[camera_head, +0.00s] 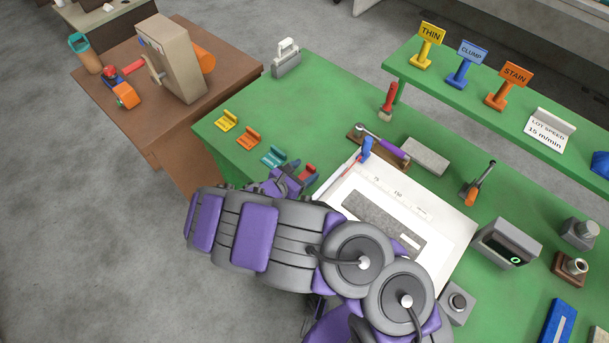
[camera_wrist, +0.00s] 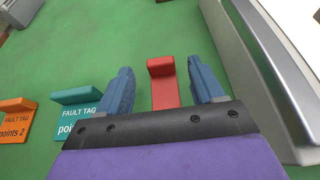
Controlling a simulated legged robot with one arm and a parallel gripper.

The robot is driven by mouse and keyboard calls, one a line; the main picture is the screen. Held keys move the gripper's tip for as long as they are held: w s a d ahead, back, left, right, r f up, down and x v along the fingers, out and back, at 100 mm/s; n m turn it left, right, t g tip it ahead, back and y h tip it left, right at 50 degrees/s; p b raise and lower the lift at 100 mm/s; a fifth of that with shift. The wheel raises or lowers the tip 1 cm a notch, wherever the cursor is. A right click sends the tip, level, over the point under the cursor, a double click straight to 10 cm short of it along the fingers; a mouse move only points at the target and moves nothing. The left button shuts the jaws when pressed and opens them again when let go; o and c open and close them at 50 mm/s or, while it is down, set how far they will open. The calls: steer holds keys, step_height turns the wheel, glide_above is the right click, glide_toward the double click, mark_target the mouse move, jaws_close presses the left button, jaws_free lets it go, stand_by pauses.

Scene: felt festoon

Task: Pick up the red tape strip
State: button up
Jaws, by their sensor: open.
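The red strip (camera_wrist: 163,88) is a small L-shaped red piece with a raised end, lying on the green table. In the wrist view it lies between the two blue-grey fingers of my gripper (camera_wrist: 158,75), with a gap on each side. My gripper is open and does not visibly touch it. The near end of the strip is hidden behind the gripper body. In the head view, the red strip (camera_head: 309,170) shows partly beside my gripper (camera_head: 293,178), at the end of a row of similar coloured pieces.
Left of the strip are a teal fault tag (camera_wrist: 78,112) and an orange one (camera_wrist: 14,118); a yellow one (camera_head: 226,121) lies farther off. Close on the right stands a grey-edged white board (camera_head: 395,205). A purple-handled tool (camera_head: 385,147) lies behind it.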

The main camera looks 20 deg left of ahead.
mark_target(310, 168)
steer(key=shift+b+x, duration=0.5)
steer(key=shift+x, duration=1.55)
steer(key=shift+c, duration=0.2)
steer(key=shift+d, duration=0.1)
steer(key=c, duration=1)
